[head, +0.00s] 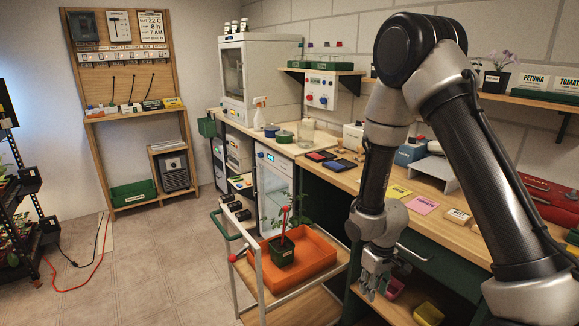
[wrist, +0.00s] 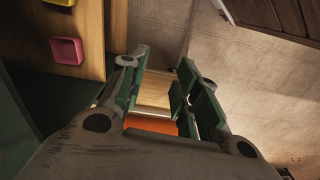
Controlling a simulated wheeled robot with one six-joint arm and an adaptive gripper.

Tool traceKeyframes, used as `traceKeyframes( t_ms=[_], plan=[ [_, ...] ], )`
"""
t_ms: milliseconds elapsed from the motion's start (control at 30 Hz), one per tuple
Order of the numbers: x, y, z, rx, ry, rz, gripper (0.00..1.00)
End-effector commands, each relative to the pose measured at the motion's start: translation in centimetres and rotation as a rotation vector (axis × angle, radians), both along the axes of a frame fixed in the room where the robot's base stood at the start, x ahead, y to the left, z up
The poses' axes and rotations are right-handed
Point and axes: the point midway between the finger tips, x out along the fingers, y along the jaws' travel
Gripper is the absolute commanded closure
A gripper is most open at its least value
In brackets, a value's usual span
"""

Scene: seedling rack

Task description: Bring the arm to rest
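My gripper (head: 374,284) hangs at the end of my arm in front of the workbench, low and to the right of the cart's orange tray (head: 323,276). In the wrist view my gripper (wrist: 160,88) has its two green-padded fingers apart, with nothing between them. Part of the orange tray (wrist: 150,124) shows beyond the fingers. My arm is bent, its elbow high over the bench at the right.
The cart carries a potted seedling (head: 282,248) in the tray. The wooden bench (head: 345,178) holds colored cards and boxes. Pink (wrist: 67,50) and yellow bins (head: 428,313) sit below it. The tiled floor (head: 160,270) at left is mostly clear, with an orange cable.

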Motion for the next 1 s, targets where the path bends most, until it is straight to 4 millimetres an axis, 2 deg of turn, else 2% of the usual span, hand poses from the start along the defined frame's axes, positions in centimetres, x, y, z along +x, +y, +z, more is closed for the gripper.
traceKeyframes(
  t_ms=[33, 200, 400, 500, 633, 800, 1000],
  plan=[
    [-0.7, -1.2, 3.3, -0.020, 0.023, -0.035, 0.69],
    [-4.9, -4.9, 12.6, -0.069, 0.112, -0.150, 0.69],
    [-10.6, -7.9, 21.9, -0.064, 0.138, -0.270, 0.69],
    [-13.3, -9.1, 25.7, -0.041, 0.110, -0.321, 0.69],
    [-15.9, -10.2, 29.7, 0.006, 0.012, -0.380, 0.69],
    [-17.4, -11.4, 33.9, 0.070, -0.190, -0.437, 0.69],
    [-18.5, -12.3, 36.8, 0.104, -0.335, -0.475, 0.69]
  ],
)
